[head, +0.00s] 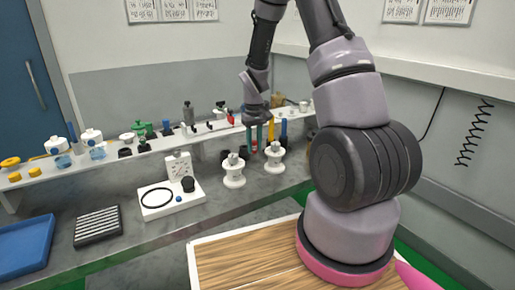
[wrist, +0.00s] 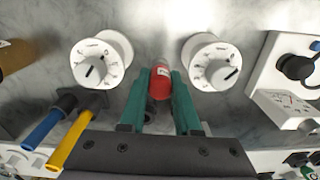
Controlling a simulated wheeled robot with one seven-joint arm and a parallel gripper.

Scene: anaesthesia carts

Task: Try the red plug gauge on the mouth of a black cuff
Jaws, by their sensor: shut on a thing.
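My gripper (wrist: 160,92) has teal fingers, shut on the red plug gauge (wrist: 160,84). The gauge is a red cylinder with a pale label band, between the two fingers in the wrist view. A blue tube (wrist: 43,129) and a yellow tube (wrist: 72,140) each have a black end piece, left of my gripper in the wrist view. A black round part (wrist: 298,67) sits on a white board at right. I cannot tell which is a cuff mouth.
Two white dial units (wrist: 101,60) and (wrist: 213,63) flank the gauge. A long white shelf (head: 100,163) with several small fittings runs along the wall. A white board (head: 160,205), a black ribbed tray (head: 97,226) and a blue tray (head: 27,248) lie at left.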

